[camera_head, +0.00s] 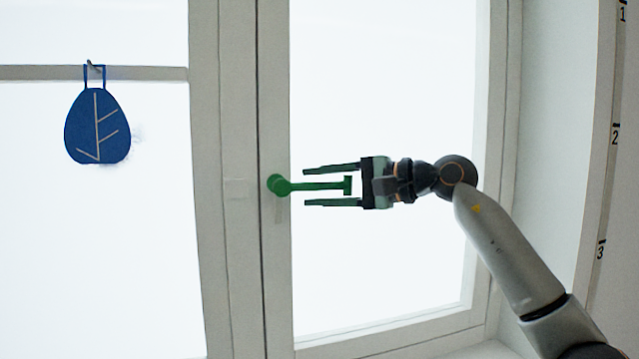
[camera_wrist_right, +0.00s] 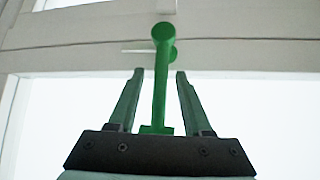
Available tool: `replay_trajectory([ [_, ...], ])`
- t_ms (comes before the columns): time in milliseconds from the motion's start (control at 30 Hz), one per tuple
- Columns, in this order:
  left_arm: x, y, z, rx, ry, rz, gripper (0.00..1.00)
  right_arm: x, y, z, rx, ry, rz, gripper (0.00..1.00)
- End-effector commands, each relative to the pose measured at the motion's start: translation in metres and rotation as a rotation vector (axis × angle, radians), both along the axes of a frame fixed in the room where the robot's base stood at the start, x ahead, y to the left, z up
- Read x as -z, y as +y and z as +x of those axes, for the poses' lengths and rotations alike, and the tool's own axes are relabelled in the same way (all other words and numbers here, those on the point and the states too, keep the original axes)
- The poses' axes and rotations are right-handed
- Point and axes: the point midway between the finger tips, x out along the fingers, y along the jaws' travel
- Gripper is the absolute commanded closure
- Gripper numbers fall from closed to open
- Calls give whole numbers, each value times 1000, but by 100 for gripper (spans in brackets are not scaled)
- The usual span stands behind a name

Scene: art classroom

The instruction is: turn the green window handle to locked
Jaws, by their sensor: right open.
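The green window handle (camera_head: 318,186) is mounted on the white window frame and points level to the right from its round pivot. My right gripper (camera_head: 304,187) comes in from the right, with one finger above the handle's bar and one below it. The fingers are apart, and gaps show on both sides of the bar. In the right wrist view the green handle (camera_wrist_right: 160,85) runs between the two open fingers (camera_wrist_right: 158,72), its end plate close to the gripper's palm. My left gripper is not in view.
A blue leaf-shaped ornament (camera_head: 97,125) hangs from the window's crossbar at the left. A numbered scale (camera_head: 608,130) runs down the wall at the far right. The bright panes around the handle are clear of other objects.

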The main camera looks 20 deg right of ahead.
Motion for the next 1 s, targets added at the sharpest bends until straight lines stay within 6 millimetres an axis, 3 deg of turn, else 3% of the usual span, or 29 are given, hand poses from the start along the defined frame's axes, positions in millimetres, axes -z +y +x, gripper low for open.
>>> replay_trajectory([
  [233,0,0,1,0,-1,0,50,0,0,0,0,0,0,53],
  [667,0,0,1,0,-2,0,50,0,0,0,0,1,1,100],
  [1000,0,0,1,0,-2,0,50,0,0,0,0,1,1,100],
])
